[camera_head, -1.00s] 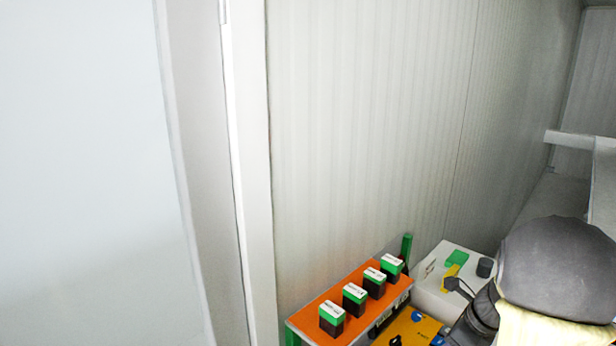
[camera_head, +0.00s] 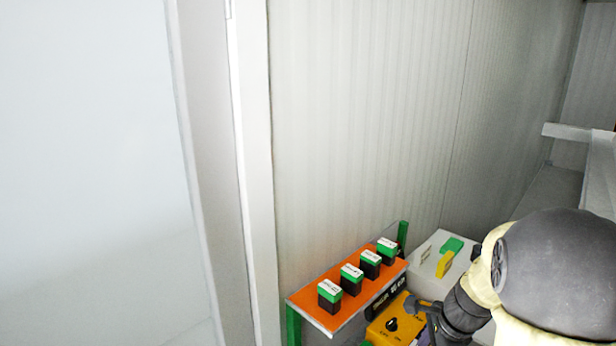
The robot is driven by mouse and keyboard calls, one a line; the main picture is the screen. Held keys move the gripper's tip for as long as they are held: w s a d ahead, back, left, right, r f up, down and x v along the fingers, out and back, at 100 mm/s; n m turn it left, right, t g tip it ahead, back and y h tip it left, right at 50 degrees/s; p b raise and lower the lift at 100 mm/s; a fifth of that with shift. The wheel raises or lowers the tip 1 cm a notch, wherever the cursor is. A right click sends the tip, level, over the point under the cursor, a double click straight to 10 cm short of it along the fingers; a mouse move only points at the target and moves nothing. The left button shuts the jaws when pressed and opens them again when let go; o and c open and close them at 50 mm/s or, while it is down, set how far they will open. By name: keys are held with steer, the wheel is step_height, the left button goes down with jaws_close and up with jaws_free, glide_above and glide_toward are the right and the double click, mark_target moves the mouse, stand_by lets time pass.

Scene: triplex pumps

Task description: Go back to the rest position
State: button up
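My arm (camera_head: 545,270), with dark grey and cream links, enters at the lower right. Its dark wrist part (camera_head: 462,312) reaches down and left toward a yellow box (camera_head: 384,328) with a black knob (camera_head: 392,324). A small grey-blue piece (camera_head: 418,306) shows by the wrist, over the yellow box's right part; I cannot tell whether it touches the box. My gripper's fingers are not clearly visible; they are hidden or cut off at the bottom edge.
An orange shelf (camera_head: 314,300) on green posts bears several black blocks with green and white tops. A white box (camera_head: 428,262) with green and yellow parts (camera_head: 445,263) stands behind my wrist. A ribbed wall (camera_head: 360,120) rises behind, with a pale panel (camera_head: 90,170) at left.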

steer(key=s+a+n+h, duration=0.2)
steer(key=s+a+n, duration=0.7)
steer(key=n, duration=1)
steer(key=shift+a+f+n, duration=0.15)
steer(key=shift+n, duration=0.15)
steer(key=shift+s, duration=0.1)
steer(key=shift+c, duration=1)
